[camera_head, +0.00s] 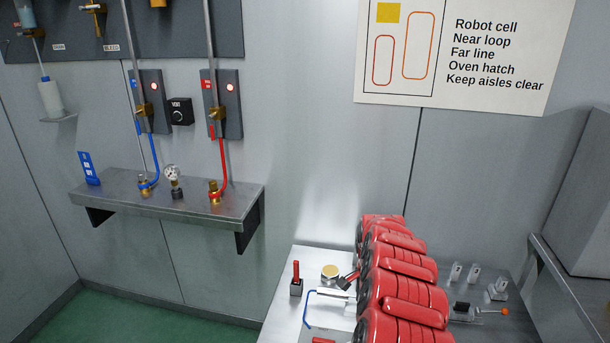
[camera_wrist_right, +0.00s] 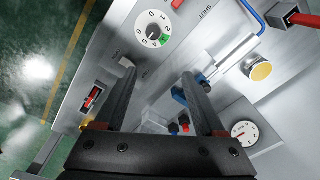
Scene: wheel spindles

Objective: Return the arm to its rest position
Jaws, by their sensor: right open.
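My right gripper (camera_wrist_right: 158,76) shows in the right wrist view with its two dark fingers apart. Nothing sits between the fingertips. It points toward a grey console (camera_wrist_right: 118,28) with a round numbered dial (camera_wrist_right: 153,30). A red toggle in a slot (camera_wrist_right: 91,98) is left of the fingers. Blue and red buttons (camera_wrist_right: 179,127) show between and below them. I cannot tell how far the fingertips are from these surfaces. The right gripper is not visible in the head view, where rounded red segments cover the middle of the bench. My left gripper is in neither view.
A gauge box (camera_wrist_right: 243,133) is right of the fingers. A wall shelf (camera_head: 200,202) stands left. Green floor (camera_head: 120,320) is clear below it.

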